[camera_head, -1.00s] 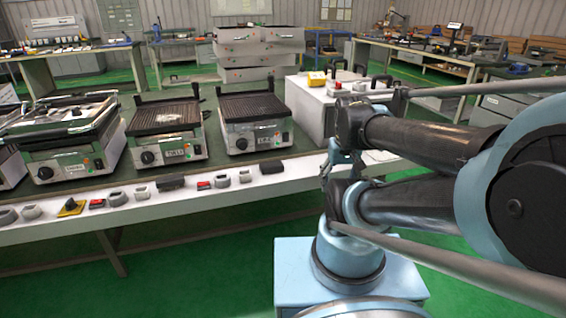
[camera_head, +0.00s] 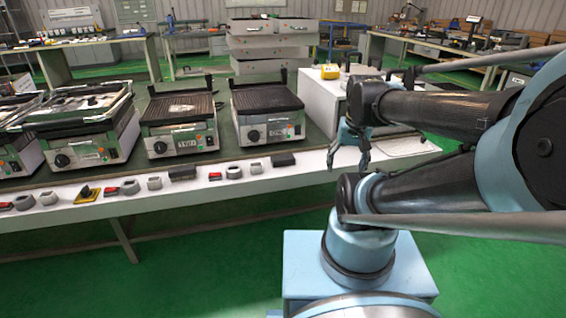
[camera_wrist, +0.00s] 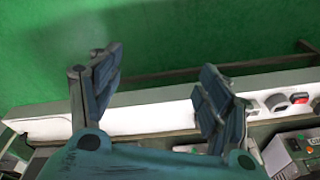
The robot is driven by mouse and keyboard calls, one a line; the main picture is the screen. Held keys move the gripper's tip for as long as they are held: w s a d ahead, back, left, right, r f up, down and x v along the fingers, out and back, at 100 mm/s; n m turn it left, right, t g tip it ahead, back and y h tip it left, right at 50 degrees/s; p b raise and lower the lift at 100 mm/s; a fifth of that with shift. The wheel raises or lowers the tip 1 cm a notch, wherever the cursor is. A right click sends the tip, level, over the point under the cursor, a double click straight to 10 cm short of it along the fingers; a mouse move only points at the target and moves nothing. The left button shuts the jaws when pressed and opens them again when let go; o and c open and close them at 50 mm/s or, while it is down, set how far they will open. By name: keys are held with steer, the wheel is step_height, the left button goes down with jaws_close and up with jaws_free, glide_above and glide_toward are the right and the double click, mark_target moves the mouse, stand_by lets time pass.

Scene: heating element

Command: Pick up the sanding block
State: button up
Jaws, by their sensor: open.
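Two dark blocks lie on the white front ledge of the bench in the head view, one left of centre (camera_head: 183,173) and one farther right (camera_head: 284,159). Either could be the sanding block; I cannot tell which. My gripper (camera_head: 348,162) is open and points down near the bench's front edge, right of the right dark block and apart from it. In the wrist view my gripper (camera_wrist: 160,85) has its fingers spread with nothing between them. The white bench edge and green floor show behind them.
Several small grey and red parts and a yellow piece with a black knob (camera_head: 87,195) share the ledge (camera_head: 225,192). Contact grills (camera_head: 178,122) stand behind it. A yellow item (camera_head: 329,72) sits on a light box at right. Open green floor lies in front.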

steer(key=w+a+r+m, duration=0.2)
steer(key=w+r+m, duration=0.15)
steer(key=w, duration=0.25)
steer(key=m+g+y, duration=0.3)
steer(key=m, duration=0.7)
glide_above(284, 157)
steer(key=d, duration=0.2)
steer(key=f, duration=1.4)
steer(key=shift+w, duration=0.3)
steer(key=x, duration=0.4)
steer(key=shift+a, duration=0.3)
steer(key=shift+a+f, duration=0.15)
steer(key=shift+f, duration=0.4)
steer(key=c, duration=1.3)
